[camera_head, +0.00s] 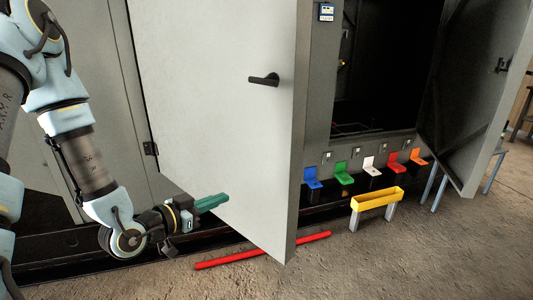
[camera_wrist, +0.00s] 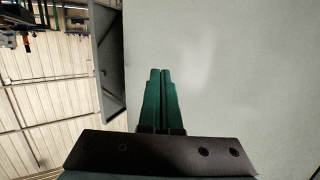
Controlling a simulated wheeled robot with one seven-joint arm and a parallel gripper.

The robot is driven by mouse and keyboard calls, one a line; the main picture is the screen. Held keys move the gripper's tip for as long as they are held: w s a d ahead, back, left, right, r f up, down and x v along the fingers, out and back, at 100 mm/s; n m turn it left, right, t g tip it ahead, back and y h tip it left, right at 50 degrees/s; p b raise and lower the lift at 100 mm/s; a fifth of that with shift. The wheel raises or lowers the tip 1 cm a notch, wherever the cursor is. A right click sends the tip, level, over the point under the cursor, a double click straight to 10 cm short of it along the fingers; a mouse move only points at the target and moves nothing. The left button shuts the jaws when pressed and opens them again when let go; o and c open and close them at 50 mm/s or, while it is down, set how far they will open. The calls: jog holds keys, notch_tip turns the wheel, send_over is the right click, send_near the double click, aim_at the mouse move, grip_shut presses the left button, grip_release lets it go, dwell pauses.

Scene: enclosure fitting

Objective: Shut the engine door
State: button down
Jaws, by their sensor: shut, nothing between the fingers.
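A large light-grey door (camera_head: 215,90) with a dark lever handle (camera_head: 264,79) stands swung open in the head view, hinged at its left edge. Its pale surface (camera_wrist: 235,70) fills the right of the wrist view. A second grey door (camera_head: 478,85) stands open at the right of the dark enclosure opening (camera_head: 378,65). Which one is the engine door is not marked. My gripper (camera_head: 226,198), with green fingers, is shut and empty in front of the left door's lower part. The fingers (camera_wrist: 160,72) also show together in the wrist view; whether they touch the door cannot be told.
A red bar (camera_head: 262,250) lies on the floor under the left door. A yellow tray (camera_head: 377,198) on legs stands before several coloured brackets (camera_head: 343,174) below the opening. A blue-grey stand (camera_head: 497,165) is at the right.

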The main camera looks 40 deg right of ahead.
notch_tip(320, 180, up, 4)
jog(key=s+d+h, duration=0.2)
jog(key=b, duration=0.5)
send_near(275, 163)
jog(key=d, duration=0.2)
jog(key=w+d, duration=0.1)
jog(key=d, duration=0.2)
jog(key=shift+d+r, duration=0.15)
jog(key=shift+d, duration=0.15)
jog(key=shift+w+d+p, duration=0.2)
jog(key=shift+d+p, duration=0.25)
jog(key=shift+d, duration=0.15)
jog(key=shift+f, duration=0.2)
